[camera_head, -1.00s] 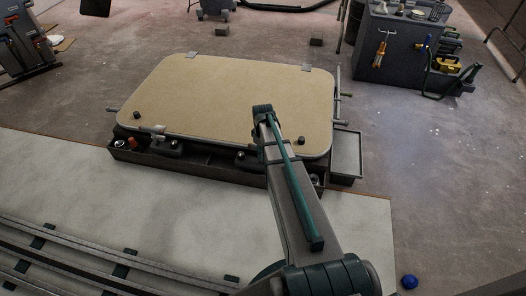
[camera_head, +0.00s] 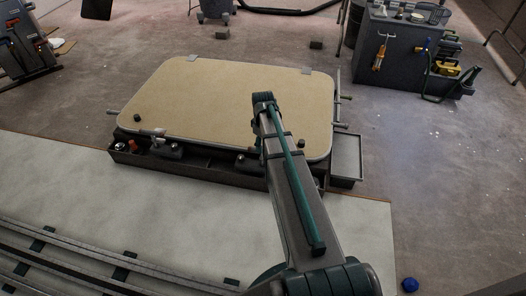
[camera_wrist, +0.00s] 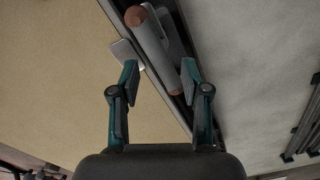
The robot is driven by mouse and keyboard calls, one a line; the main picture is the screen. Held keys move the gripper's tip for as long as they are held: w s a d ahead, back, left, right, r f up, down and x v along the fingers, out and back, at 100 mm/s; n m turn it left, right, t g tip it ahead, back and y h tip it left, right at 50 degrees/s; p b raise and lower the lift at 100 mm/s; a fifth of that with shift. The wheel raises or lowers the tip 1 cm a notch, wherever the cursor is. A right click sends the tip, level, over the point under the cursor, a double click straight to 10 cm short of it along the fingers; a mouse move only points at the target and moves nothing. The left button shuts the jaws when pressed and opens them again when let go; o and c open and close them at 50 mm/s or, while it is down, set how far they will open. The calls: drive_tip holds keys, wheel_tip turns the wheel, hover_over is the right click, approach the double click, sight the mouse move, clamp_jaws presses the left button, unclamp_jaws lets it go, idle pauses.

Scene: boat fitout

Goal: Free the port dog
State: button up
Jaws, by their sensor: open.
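The tan hatch panel (camera_head: 215,95) lies flat in its dark frame and also fills the left of the wrist view (camera_wrist: 60,80). In the wrist view a dog's pale grey round handle (camera_wrist: 153,42) with copper-coloured ends crosses the hatch edge, beside a flat light plate (camera_wrist: 126,55). My gripper (camera_wrist: 160,68) is open, its fingertips apart near the handle's lower end; I cannot tell whether they touch it. In the head view my arm mostly hides the gripper and the right front dog. Another dog (camera_head: 155,132) shows at the front left. Which one is port is not marked.
A dark tray (camera_head: 215,170) runs along the hatch's front, with small items at its left end. A side tray (camera_head: 346,155) sits at the right. A dark tool cabinet (camera_head: 385,60) stands back right.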

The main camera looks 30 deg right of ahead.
drive_tip(key=shift+r, duration=2.5)
drive_tip(key=shift+w+m, duration=0.15)
drive_tip(key=shift+m, duration=0.35)
drive_tip(key=shift+m+t, duration=0.3)
drive_tip(key=shift+m, duration=0.2)
drive_tip(key=s+a+f+m+g+p, duration=0.2)
drive_tip(key=s+a+p, duration=0.4)
drive_tip(key=s+p, duration=0.4)
drive_tip(key=s+a+f+m+g+p, duration=0.1)
drive_tip(key=s+a+m+p, duration=0.2)
drive_tip(key=s+a+p, duration=0.5)
drive_tip(key=s+a+r+g+p, duration=0.1)
drive_tip(key=s+r+p, duration=0.2)
drive_tip(key=s+p, duration=0.4)
drive_tip(key=s+a+r+n+g+p, duration=0.1)
drive_tip(key=s+a+r+g+p, duration=0.1)
drive_tip(key=s+r+p, duration=0.2)
drive_tip(key=s+a+r+g+p, duration=0.1)
drive_tip(key=s+r+p, duration=0.3)
drive_tip(key=s+p, duration=0.6)
drive_tip(key=s, duration=0.3)
drive_tip(key=shift+s+a+r+n, duration=0.15)
drive_tip(key=shift+s+a+n, duration=0.15)
drive_tip(key=shift+s, duration=0.1)
